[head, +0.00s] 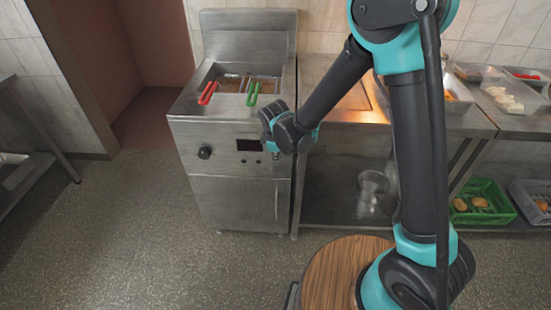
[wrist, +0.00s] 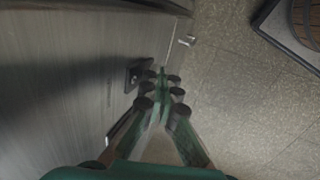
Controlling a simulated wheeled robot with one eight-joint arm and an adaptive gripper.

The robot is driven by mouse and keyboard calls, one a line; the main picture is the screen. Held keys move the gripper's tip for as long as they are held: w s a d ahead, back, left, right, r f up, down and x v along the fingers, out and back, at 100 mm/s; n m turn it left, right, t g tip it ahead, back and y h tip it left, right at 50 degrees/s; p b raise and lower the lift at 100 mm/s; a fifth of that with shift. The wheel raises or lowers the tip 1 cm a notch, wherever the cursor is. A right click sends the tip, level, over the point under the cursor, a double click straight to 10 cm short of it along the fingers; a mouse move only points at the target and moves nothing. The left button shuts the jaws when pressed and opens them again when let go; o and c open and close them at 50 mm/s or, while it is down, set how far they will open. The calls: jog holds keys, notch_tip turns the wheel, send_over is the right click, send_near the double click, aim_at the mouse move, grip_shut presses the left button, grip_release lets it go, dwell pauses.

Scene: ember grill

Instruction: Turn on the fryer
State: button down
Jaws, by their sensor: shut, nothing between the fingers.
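The stainless-steel fryer (head: 235,190) stands against the back wall in the head view. Its front panel has a dark round knob (head: 204,153) at the left and a dark display (head: 250,145) at the right, with small round controls below the display. My gripper (head: 273,150) is at the right part of this panel, close to the display. In the wrist view, my gripper (wrist: 162,88) is shut and empty, its fingers drawn together beside the steel front (wrist: 60,75). A small dark fitting (wrist: 138,73) sits just left of the fingers; I cannot tell whether they touch it.
A red-handled basket (head: 207,93) and a green-handled basket (head: 253,94) sit in the fryer top. The fryer's door handle (head: 277,204) sticks out below. A steel counter (head: 340,120) stands at right. The floor (head: 150,240) in front is clear.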

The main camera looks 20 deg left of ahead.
jog(key=shift+w+f, duration=0.15)
jog(key=shift+w, duration=0.2)
jog(key=shift+a, duration=0.1)
dwell(0.3)
jog(key=shift+r, duration=0.8)
